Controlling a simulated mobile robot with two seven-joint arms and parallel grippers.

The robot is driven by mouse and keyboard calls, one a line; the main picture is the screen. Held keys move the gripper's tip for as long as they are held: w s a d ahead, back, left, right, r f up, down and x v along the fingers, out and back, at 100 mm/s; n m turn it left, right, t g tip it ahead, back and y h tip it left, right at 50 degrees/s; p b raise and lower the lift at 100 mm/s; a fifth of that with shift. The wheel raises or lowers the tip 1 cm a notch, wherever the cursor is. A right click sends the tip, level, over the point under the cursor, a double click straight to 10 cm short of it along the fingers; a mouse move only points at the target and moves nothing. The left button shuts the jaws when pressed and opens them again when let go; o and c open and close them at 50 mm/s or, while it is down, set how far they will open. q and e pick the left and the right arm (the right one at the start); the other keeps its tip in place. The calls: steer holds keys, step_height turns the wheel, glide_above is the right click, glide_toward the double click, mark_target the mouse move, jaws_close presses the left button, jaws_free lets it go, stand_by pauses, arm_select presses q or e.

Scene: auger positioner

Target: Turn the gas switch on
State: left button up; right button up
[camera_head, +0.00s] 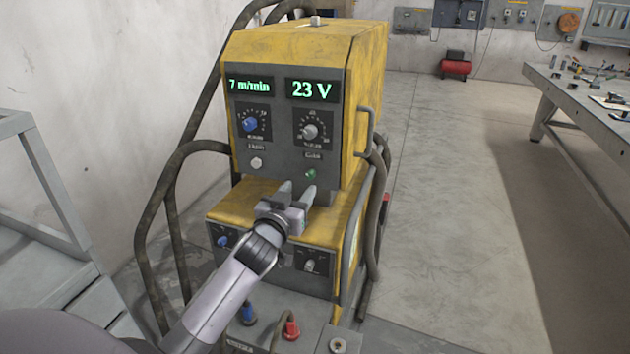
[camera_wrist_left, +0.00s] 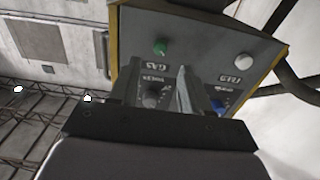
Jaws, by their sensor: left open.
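The yellow welding machine (camera_head: 300,50) has a dark front panel with two small switches. A green switch (camera_head: 310,174) sits at the right under a small label that is hard to read, probably the gas one. A white switch (camera_head: 257,163) sits at the left under another label. My left gripper (camera_head: 297,190) is open and empty, its fingertips just below and in front of the green switch. Contact cannot be made out. In the left wrist view the panel appears upside down, with the green switch (camera_wrist_left: 160,47) beyond the fingers (camera_wrist_left: 158,88) and the white switch (camera_wrist_left: 244,61) right.
Above the switches are a blue dial (camera_head: 250,125), a grey dial (camera_head: 310,131) and displays reading 7 m/min and 23 V. A metal handle (camera_head: 367,130) and thick hoses (camera_head: 150,190) flank the machine. A workbench (camera_head: 580,100) stands right, with clear floor between.

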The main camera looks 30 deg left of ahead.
mark_target(309, 176)
arm_select(q)
steer(key=shift+x, duration=3.15)
jaws_close()
